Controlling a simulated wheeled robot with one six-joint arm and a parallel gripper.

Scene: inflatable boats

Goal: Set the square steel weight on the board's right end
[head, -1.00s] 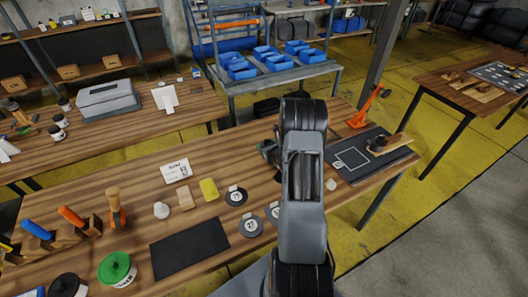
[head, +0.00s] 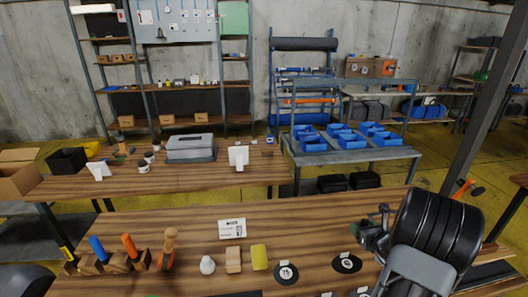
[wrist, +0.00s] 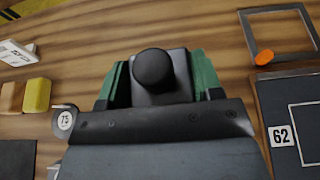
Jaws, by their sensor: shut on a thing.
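My gripper (head: 376,236) is at the lower right of the head view, over the right part of the near table. In the wrist view its green jaws are shut on a dark block with a round black knob (wrist: 153,70), which looks like the steel weight. Its base and square outline are mostly hidden by the gripper body. The board does not show clearly now; a dark mat (head: 492,272) at the head view's lower right is mostly behind my arm. The wrist view shows a dark panel (wrist: 302,96) with a white outline and a "62" tag.
A grey square frame (wrist: 250,38) and an orange piece (wrist: 264,57) lie right of the gripper. Tagged round discs (head: 286,273), a yellow block (head: 259,257) and a wooden block (head: 233,259) stand to its left. Blue bins (head: 313,143) are on a bench behind.

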